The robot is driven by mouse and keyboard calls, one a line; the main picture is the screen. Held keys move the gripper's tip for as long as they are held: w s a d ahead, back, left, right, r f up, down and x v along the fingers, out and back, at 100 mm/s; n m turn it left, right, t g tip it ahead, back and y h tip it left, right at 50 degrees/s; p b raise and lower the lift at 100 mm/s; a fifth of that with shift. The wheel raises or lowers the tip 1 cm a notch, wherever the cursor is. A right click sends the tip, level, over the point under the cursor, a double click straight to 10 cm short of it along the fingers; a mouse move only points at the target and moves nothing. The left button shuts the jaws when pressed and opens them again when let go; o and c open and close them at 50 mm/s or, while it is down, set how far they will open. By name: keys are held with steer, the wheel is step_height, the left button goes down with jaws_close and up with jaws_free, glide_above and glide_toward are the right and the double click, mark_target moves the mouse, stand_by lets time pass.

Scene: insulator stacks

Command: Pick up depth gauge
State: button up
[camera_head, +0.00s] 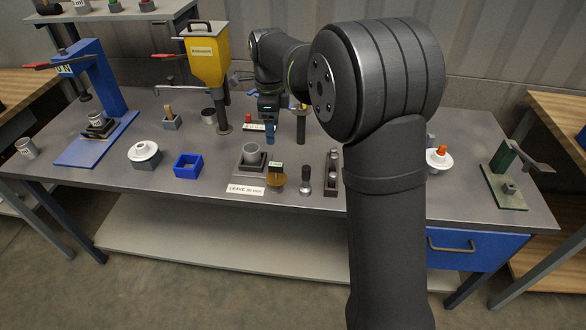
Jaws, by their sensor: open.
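My gripper (269,122) hangs pointing down over the middle rear of the bench, at the end of my dark arm. Its jaws are small here and seen edge-on, with no object clearly between them. No item is clearly marked as the depth gauge. The likeliest is a small piece with a dark labelled block over a brass-coloured disc (277,182), in front of and below my gripper, apart from it. A dark upright cylinder (301,132) with a yellowish top stands just right of the gripper and could also be it.
A "LEAVE 30 mm" card (245,190) lies at the front edge. A grey cup in a dark holder (252,158), a dark knobbed tool (305,186) and a blue tray (188,165) stand near. A yellow hopper (207,55) rises left; a blue press (103,80) stands farther left.

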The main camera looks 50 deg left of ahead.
mark_target(276, 164)
steer(key=f+n, duration=0.3)
steer(key=n, duration=0.2)
steer(key=f+n, duration=0.4)
steer(key=n, duration=0.2)
steer(key=f+n, duration=0.3)
steer(key=n, duration=0.3)
steer(key=shift+w+d+f, duration=0.2)
steer(key=shift+w+f, duration=0.1)
steer(key=shift+s+a+f, duration=0.1)
steer(key=shift+f, duration=1.4)
steer(key=shift+s+a+f, duration=0.1)
steer(key=shift+f, duration=1.35)
steer(key=c, duration=1.2)
steer(key=shift+r, duration=0.1)
